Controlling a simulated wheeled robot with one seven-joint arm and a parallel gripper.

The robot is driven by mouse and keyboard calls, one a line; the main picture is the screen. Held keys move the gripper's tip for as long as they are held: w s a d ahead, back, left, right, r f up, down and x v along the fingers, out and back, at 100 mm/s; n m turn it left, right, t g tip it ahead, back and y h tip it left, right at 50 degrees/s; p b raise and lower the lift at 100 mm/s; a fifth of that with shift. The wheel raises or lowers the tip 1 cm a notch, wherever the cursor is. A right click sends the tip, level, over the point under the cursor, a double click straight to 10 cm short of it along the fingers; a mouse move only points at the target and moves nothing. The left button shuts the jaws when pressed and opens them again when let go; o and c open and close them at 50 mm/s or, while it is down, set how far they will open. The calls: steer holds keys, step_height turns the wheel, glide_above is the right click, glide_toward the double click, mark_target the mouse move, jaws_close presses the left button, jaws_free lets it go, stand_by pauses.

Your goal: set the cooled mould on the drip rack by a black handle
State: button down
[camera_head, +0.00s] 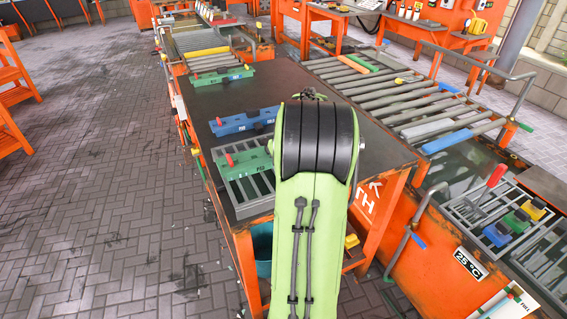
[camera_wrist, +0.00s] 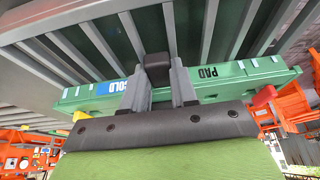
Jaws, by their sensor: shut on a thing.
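A green mould (camera_head: 245,164) lies over the grey slatted drip rack (camera_head: 232,194) at the near left of the table. It has a red knob at its left end, and my arm hides its right part. My gripper (camera_wrist: 158,88) is shut on the mould's black handle (camera_wrist: 157,68). The fingers are hidden behind my arm in the head view. I cannot tell whether the mould's full weight rests on the bars.
A blue mould (camera_head: 245,122) and another green mould (camera_head: 222,77) lie farther back on the dark table (camera_head: 290,80). A roller conveyor (camera_head: 385,88) is at right. A water tank (camera_head: 465,183) with coloured moulds stands at the right front.

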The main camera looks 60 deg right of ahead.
steer(key=shift+c, duration=2.1)
jaws_free()
steer(key=shift+s+a, duration=0.1)
steer(key=shift+a, duration=0.05)
step_height(320, 180, up, 7)
steer(key=p, duration=0.6)
steer(key=shift+r, duration=0.1)
